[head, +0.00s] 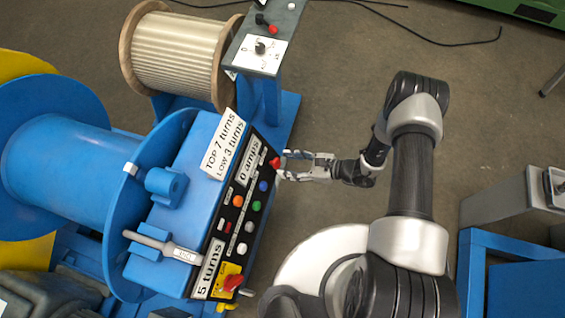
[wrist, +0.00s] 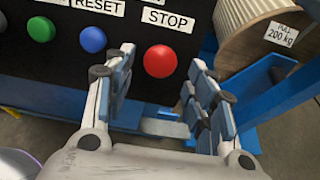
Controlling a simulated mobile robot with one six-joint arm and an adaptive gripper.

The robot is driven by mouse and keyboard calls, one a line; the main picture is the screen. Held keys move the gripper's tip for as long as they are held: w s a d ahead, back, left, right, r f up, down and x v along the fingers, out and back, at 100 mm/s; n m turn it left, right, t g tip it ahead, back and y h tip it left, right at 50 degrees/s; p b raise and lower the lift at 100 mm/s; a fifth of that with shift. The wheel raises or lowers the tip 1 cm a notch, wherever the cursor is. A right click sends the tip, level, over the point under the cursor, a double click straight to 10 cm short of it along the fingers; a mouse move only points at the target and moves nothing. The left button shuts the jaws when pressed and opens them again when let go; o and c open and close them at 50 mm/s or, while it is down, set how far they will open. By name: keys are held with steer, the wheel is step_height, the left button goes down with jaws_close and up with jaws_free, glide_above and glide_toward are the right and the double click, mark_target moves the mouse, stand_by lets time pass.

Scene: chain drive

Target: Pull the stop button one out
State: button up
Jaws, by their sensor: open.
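The red stop button (wrist: 160,61) sits on the black panel under a STOP label (wrist: 167,20) in the wrist view. In the head view it is the red knob (head: 275,162) at the panel's upper end. My gripper (wrist: 163,72) is open, with one finger to the left of the button and one to the right. The fingers appear apart from the button; how far their tips reach toward the panel is hard to tell. In the head view my gripper (head: 285,165) points left at the panel, close to the button.
A blue button (wrist: 93,40) and a green button (wrist: 41,29) lie left of the stop button. Another control box with a red button (head: 273,30) stands farther up. A wooden cable spool (wrist: 262,30) is behind, at upper right. A blue frame runs below the panel.

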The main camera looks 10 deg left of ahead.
steer(key=v, duration=0.9)
step_height(320, 180, up, 25)
steer(key=d+n+g+h, duration=0.25)
steer(key=n+h, duration=0.25)
steer(key=n, duration=0.5)
steer(key=s+d+r+n+t+h, duration=0.3)
steer(key=s+d+r+n+h, duration=0.1)
steer(key=s+r, duration=0.3)
steer(key=s+d+r+n+t+h, duration=0.3)
steer(key=s+d+r+n+h, duration=0.1)
steer(key=r, duration=0.7)
steer(key=s+d+n, duration=0.1)
steer(key=s, duration=0.1)
steer(key=shift+s+d+r, duration=0.2)
steer(key=shift+s+d, duration=0.05)
steer(key=shift+s, duration=0.15)
steer(key=shift+c, duration=0.2)
